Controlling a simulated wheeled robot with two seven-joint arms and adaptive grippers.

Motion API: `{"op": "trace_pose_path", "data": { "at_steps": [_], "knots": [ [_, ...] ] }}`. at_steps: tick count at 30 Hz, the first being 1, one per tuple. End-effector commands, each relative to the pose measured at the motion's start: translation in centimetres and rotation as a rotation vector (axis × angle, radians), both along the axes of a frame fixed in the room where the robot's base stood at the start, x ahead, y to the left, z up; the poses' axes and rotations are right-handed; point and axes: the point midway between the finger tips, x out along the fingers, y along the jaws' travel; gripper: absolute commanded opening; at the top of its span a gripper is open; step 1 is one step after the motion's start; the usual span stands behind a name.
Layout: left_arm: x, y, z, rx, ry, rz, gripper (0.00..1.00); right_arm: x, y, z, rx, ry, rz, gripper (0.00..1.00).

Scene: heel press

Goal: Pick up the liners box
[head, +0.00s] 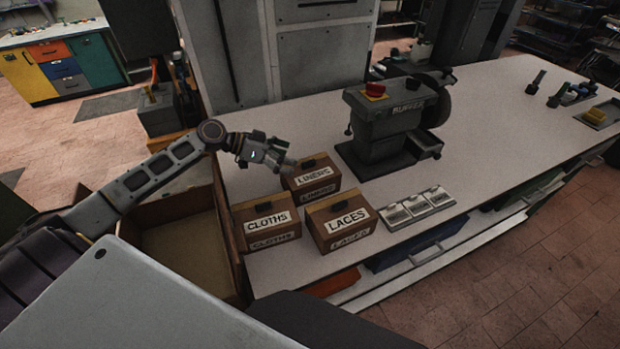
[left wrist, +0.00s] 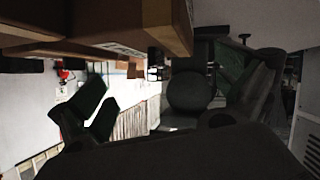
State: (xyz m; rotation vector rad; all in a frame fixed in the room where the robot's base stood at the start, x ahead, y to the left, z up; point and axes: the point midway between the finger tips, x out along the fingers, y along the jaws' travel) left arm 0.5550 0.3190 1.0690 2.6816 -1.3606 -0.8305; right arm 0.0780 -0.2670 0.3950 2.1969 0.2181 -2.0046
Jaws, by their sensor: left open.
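The liners box (head: 312,178), a small wooden box with a white LINERS label and a dark handle on top, stands on the bench behind the cloths box (head: 267,221) and the laces box (head: 341,221). My left gripper (head: 284,160) is at the back left of the liners box, close to its top edge. Whether it touches the box I cannot tell. In the left wrist view the gripper (left wrist: 165,105) shows its fingers spread with nothing between them. A wooden box (left wrist: 110,22) fills the top of that view; which box it is I cannot tell. My right gripper is out of view.
A grey buffer machine (head: 385,125) with a red button stands right of the boxes. A tray of small labelled tins (head: 418,206) lies beside the laces box. An open wooden bin (head: 185,245) is at the left.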

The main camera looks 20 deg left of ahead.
Motion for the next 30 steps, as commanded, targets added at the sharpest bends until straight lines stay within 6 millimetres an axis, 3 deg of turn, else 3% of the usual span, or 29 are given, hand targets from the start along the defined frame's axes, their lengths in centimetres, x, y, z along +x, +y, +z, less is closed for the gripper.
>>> {"op": "trace_pose_path", "data": {
  "at_steps": [17,30],
  "knots": [
    [0.3,-0.3,-0.2,0.0,0.0,0.0,1.0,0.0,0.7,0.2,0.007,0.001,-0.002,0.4],
    [1.9,-1.7,-1.0,-0.002,0.0,0.001,1.0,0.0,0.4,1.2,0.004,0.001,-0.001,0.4]
  ]
}}
